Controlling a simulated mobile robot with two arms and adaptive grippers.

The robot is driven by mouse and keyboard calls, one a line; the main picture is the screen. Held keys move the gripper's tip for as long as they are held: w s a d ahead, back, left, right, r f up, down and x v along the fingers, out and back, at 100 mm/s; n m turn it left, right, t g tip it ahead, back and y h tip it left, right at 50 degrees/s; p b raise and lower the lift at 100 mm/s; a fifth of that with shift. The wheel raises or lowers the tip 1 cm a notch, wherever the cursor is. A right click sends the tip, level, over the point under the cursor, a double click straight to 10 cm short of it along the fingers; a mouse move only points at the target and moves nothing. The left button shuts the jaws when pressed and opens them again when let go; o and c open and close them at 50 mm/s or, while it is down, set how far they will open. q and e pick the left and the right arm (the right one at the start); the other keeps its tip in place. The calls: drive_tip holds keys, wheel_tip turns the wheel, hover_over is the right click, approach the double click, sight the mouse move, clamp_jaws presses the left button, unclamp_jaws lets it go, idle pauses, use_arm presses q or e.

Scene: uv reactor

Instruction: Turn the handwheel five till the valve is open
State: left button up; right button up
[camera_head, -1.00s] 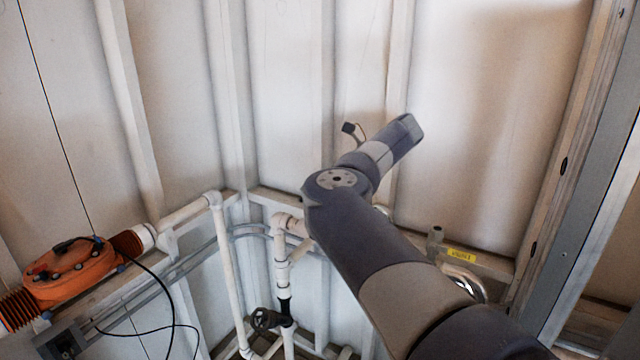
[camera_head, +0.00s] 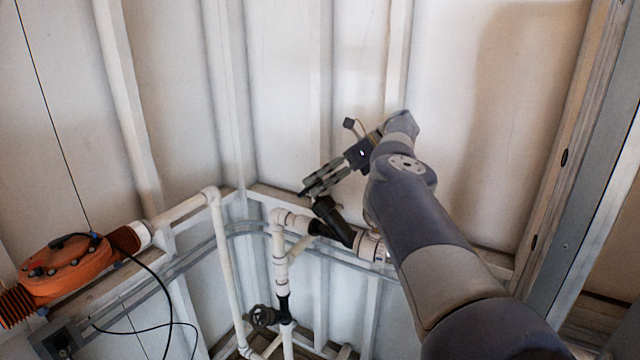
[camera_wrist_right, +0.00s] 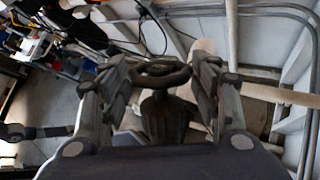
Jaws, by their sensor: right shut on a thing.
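My right gripper (camera_head: 312,186) reaches in from the right in the head view, above a dark valve (camera_head: 331,219) on the white pipe. In the right wrist view the gripper (camera_wrist_right: 163,73) has a finger on each side of a dark round handwheel (camera_wrist_right: 160,78) and is shut on it. The dark valve body (camera_wrist_right: 163,115) shows behind the wheel. In the head view the fingers largely hide this handwheel. Its number cannot be read. My left gripper is not in view.
A second dark handwheel (camera_head: 263,316) sits lower on a vertical white pipe (camera_head: 281,262). An orange reactor unit (camera_head: 66,268) with a black cable stands at the left. Ribbed wall panels (camera_head: 455,120) close off the back.

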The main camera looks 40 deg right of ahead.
drive_tip(key=shift+w+a+r, duration=0.1)
drive_tip(key=shift+w, duration=0.05)
idle(0.4)
drive_tip(key=o, duration=0.8)
drive_tip(key=shift+w+a, duration=0.2)
drive_tip(key=shift+s+t+h+p, duration=0.3)
drive_tip(key=shift+h+p, duration=0.1)
drive_tip(key=shift+h, duration=0.2)
drive_tip(key=shift+m+h, duration=0.3)
drive_tip(key=shift+m, duration=0.1)
